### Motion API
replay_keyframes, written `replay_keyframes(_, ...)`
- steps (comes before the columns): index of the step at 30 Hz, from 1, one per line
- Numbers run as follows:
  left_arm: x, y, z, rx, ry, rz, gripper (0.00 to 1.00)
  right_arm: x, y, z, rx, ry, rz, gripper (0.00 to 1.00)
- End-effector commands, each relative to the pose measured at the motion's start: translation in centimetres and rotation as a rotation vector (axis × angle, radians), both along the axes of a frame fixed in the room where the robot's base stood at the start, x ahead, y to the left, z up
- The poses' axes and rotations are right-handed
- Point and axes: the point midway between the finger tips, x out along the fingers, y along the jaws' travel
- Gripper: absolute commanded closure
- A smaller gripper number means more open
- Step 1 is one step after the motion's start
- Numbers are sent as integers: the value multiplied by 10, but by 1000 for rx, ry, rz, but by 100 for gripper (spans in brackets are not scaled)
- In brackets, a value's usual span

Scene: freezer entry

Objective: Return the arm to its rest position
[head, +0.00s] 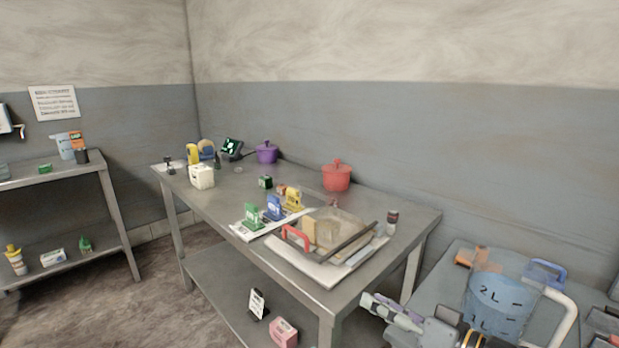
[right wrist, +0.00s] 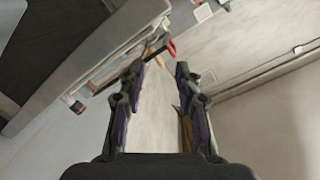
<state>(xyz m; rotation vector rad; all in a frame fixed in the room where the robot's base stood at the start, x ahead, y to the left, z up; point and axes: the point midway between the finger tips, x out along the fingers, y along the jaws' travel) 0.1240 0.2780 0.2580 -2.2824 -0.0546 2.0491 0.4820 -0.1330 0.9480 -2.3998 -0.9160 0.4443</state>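My right gripper (head: 388,311) shows at the bottom of the head view, right of the steel table's front corner. Its arm comes in from the lower right, in front of the side table. In the right wrist view its two fingers (right wrist: 159,72) are spread, with nothing between them. My left gripper is not in view.
The steel table (head: 215,215) bears a tray with a red handle, a red pot (head: 337,177), a purple pot (head: 267,153) and small coloured items. A side table (head: 424,296) with a blue measuring jug (head: 494,304) stands close to my right arm. A shelf (head: 60,174) stands at left, with open floor before it.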

Motion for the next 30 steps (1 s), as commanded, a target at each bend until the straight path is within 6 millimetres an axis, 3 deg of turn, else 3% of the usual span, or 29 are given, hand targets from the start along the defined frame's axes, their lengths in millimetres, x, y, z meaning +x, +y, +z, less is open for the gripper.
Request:
replay_keyframes(8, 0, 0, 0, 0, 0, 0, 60, -15, -6, -80, -263, 78, -50, 66)
replay_keyframes(14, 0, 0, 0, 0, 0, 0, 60, -40, -29, -155, -525, 221, -119, 66)
replay_keyframes(21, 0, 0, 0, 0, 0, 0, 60, -104, -76, -235, -829, 523, -203, 66)
replay_keyframes(27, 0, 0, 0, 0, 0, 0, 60, -172, -108, -276, -1000, 812, -240, 66)
replay_keyframes(30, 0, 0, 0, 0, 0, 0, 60, -159, -113, -320, -1002, 817, -234, 66)
